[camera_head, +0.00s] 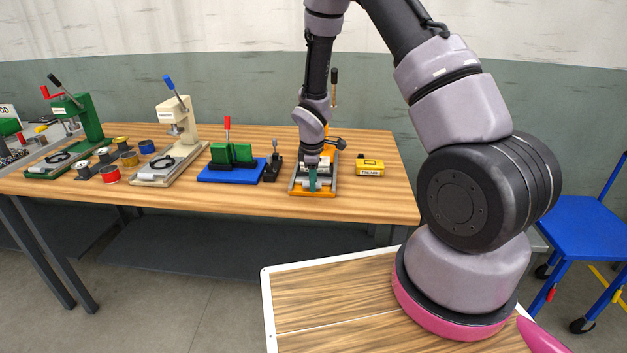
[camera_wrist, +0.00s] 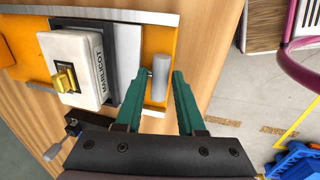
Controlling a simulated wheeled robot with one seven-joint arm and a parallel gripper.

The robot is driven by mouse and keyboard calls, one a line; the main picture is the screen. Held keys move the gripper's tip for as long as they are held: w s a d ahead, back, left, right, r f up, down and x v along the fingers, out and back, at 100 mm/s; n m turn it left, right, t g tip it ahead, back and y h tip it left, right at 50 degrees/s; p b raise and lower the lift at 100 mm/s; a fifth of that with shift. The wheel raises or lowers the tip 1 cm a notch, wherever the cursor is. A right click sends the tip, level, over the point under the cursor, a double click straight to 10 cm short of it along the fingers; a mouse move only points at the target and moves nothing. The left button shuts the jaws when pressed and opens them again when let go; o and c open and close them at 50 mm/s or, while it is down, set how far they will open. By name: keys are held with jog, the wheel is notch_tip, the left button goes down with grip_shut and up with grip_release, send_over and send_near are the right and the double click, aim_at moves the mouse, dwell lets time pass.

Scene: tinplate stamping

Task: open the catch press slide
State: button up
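The catch press (camera_head: 298,191) stands near the right end of the long wooden table, on an orange base with grey side rails. My gripper's teal fingers are over its front end. Beside the block is a grey plate. My arm partly hides the press in the head view.
A small yellow box (camera_head: 370,167) lies to the press's right. A black lever device (camera_head: 272,168) and a blue-based green fixture (camera_head: 231,168) stand to its left. Further left are a cream press (camera_head: 172,120), several spools and a green press (camera_head: 90,120). A blue chair (camera_head: 577,232) stands at right.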

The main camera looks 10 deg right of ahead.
jog(key=shift+o, duration=0.6)
notch_tip(320, 180, up, 11)
jog(key=s, duration=0.2)
jog(key=shift+a+f, duration=0.2)
jog(key=shift+a, duration=0.15)
